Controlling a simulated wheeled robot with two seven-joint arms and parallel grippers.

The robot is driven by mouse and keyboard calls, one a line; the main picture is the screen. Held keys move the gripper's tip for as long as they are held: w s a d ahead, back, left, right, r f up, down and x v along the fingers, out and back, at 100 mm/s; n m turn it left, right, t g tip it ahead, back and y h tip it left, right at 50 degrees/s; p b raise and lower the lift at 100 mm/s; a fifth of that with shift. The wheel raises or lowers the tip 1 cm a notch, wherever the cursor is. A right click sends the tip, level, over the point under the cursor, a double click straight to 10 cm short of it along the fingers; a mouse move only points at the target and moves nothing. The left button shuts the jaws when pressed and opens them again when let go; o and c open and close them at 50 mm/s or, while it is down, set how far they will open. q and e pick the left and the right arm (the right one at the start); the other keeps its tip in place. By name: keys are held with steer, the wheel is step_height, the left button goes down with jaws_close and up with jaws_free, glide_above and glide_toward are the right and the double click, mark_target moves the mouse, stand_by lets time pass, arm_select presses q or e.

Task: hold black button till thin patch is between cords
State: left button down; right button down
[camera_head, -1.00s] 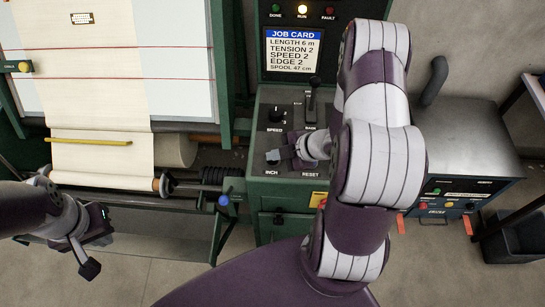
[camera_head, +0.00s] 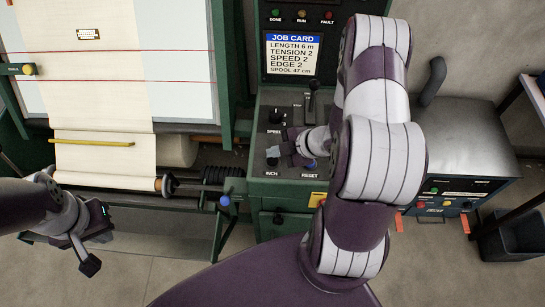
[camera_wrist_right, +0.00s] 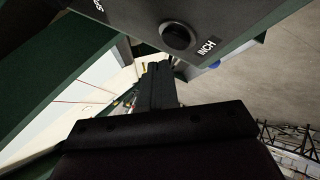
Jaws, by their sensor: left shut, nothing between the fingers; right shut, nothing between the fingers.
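The black INCH button (camera_head: 272,161) is on the green control panel and stands uncovered; it also shows in the right wrist view (camera_wrist_right: 178,36). My right gripper (camera_head: 273,151) is shut and empty just above and behind the button, apart from it. In the right wrist view its fingers (camera_wrist_right: 158,78) are together below the button. The thin patch (camera_head: 88,34), a small brown-edged rectangle on the cream cloth (camera_head: 110,105), lies above the upper red cord (camera_head: 180,52). The lower red cord (camera_head: 180,80) crosses further down. My left gripper (camera_head: 90,264) is shut and empty at lower left.
A blue RESET button (camera_head: 309,165) sits right of the INCH button, with a speed knob (camera_head: 276,116) and a lever (camera_head: 312,98) behind. The job card (camera_head: 293,55) hangs above. The done, run and fault lamps look unlit. A yellow bar (camera_head: 92,142) crosses the cloth.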

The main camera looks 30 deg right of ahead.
mark_target(276, 161)
step_height(276, 161, up, 4)
steer(key=p, duration=0.3)
steer(key=shift+r+p, duration=0.25)
steer(key=shift+p, duration=0.1)
steer(key=shift+f, duration=0.1)
